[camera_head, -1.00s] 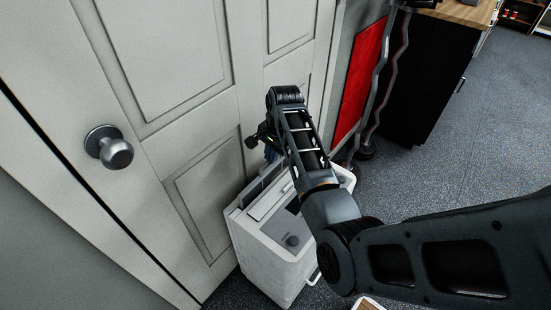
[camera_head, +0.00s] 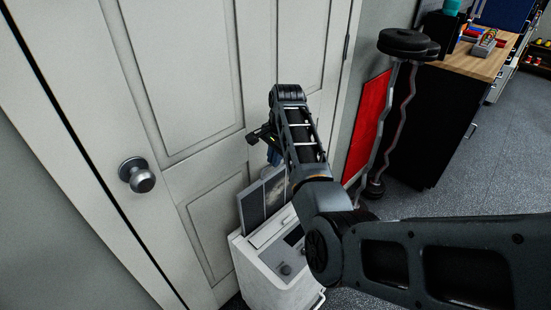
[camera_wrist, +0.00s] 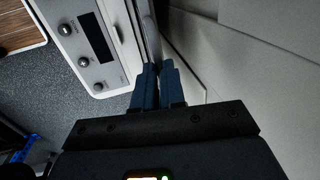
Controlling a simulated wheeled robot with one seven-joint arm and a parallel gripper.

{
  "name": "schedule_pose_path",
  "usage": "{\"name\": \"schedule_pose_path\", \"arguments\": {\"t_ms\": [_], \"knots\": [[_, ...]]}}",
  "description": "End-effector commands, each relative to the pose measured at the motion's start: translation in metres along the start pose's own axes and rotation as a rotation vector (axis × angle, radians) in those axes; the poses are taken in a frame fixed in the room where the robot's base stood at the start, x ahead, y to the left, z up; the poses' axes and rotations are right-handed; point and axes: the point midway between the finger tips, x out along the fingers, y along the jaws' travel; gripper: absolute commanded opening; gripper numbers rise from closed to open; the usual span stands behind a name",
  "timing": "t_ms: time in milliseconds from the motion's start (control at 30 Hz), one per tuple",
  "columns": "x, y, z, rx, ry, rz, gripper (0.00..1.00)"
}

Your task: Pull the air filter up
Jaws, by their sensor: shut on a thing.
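The air filter (camera_head: 264,201) is a thin grey panel with a pale frame, standing up well above the back slot of a white air unit (camera_head: 262,264) beside the door. My gripper (camera_head: 274,158) is above the unit, at the filter's top edge, with its blue fingers partly hidden behind my arm. In the wrist view, my gripper (camera_wrist: 159,68) has its blue fingers close together on the filter's edge (camera_wrist: 148,34). The unit's control panel with knobs (camera_wrist: 85,45) shows to the left there. The filter's lower end is hidden in the unit.
A white door (camera_head: 190,80) with a round knob (camera_head: 138,176) stands close behind the unit. To the right are a red panel (camera_head: 367,125), a bar stand (camera_head: 390,120) and a black cabinet with a wooden top (camera_head: 478,60). Grey floor is open at far right.

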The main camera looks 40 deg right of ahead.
Motion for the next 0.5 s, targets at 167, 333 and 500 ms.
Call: {"name": "schedule_pose_path", "arguments": {"t_ms": [167, 333, 500], "knots": [[0.0007, 0.0011, -0.0009, 0.002, 0.001, 0.002, 0.00], [0.0007, 0.0009, -0.0007, 0.001, 0.001, 0.002, 0.23], [0.0006, 0.0006, -0.0004, 0.001, 0.001, 0.001, 0.36]]}}
